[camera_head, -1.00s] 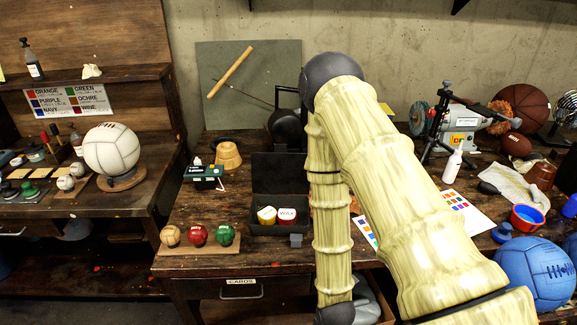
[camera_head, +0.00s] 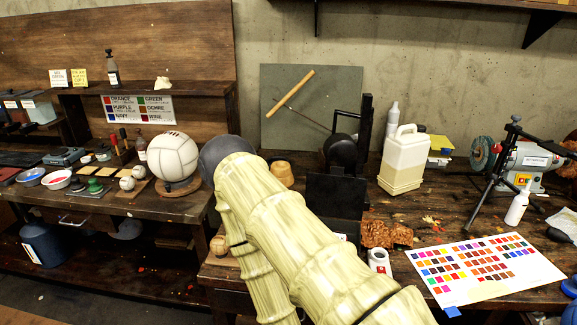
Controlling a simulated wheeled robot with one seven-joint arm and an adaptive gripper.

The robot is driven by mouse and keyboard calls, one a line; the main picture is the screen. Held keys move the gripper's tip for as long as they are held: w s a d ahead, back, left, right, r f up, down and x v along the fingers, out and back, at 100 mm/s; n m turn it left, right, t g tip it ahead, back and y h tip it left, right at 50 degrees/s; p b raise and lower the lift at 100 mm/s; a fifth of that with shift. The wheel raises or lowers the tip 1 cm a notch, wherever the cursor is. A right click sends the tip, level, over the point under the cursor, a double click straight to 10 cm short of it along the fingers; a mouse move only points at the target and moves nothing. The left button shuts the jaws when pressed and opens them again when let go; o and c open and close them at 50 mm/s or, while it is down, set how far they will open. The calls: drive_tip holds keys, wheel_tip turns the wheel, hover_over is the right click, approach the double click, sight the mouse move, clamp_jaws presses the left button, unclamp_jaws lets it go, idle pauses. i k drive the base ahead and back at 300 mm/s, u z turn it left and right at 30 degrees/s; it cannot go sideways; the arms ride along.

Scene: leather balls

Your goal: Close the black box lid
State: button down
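The black box stands on the wooden workbench, with its black lid (camera_head: 335,201) raised upright at the back. My pale ribbed arm covers nearly all of the box body. Only a small light patch shows in front of the lid, and I cannot tell what it is. My arm crosses the middle of the view, left of and in front of the lid. My gripper is not visible.
A whitish jug (camera_head: 402,163) stands right of the lid on the workbench. A white roll-like item (camera_head: 379,261) and a colour chart (camera_head: 484,268) lie nearer. A tripod (camera_head: 497,172) stands at right. A white ball (camera_head: 172,157) sits on the left bench.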

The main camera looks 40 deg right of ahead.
sight(334, 195)
drive_tip(key=u, duration=0.1)
drive_tip(key=k, duration=0.65)
drive_tip(key=z, duration=1.05)
drive_tip(key=i, duration=0.2)
drive_tip(key=u, duration=0.05)
